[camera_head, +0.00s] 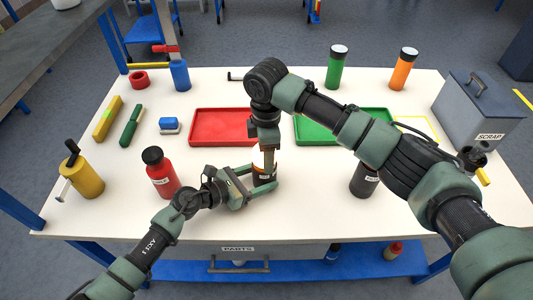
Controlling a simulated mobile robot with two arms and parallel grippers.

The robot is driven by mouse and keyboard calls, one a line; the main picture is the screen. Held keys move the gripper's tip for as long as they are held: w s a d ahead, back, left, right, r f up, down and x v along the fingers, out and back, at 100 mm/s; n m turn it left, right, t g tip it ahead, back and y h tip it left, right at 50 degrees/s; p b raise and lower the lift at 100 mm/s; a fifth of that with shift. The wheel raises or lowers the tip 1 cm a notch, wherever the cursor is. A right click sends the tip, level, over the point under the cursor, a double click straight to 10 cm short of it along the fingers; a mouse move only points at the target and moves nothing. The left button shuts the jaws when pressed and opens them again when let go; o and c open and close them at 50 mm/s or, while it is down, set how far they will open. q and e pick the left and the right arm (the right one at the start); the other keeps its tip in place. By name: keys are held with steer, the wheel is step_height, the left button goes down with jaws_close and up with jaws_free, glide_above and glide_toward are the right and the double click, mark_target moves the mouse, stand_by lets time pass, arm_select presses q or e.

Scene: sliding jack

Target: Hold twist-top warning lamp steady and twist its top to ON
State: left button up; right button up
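The twist-top warning lamp (264,177), a small dark cylinder with an orange band and a pale label, stands upright near the table's front middle. It is partly covered by both grippers. My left gripper (261,181) reaches in from the left, with one finger on each side of the lamp's body, and looks shut on it. My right gripper (268,164) points straight down from above at the lamp's top. Its fingers are seen edge-on, so its grip and any contact are unclear. The lamp's ON mark cannot be made out.
A red bottle (160,175) stands just left of my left gripper, and a dark bottle (363,181) stands to the right. Red (205,141) and green (322,138) trays lie behind. A yellow canister (86,181) is far left, and a grey scrap box (476,114) far right. The front middle table is clear.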

stand_by(0.3)
arm_select(q)
steer(key=shift+f, duration=0.1)
arm_select(e)
steer(key=o, duration=1.4)
step_height(320, 180, up, 12)
steer(key=shift+r, duration=0.1)
arm_select(q)
steer(key=o, duration=1.3)
steer(key=shift+a, duration=0.1)
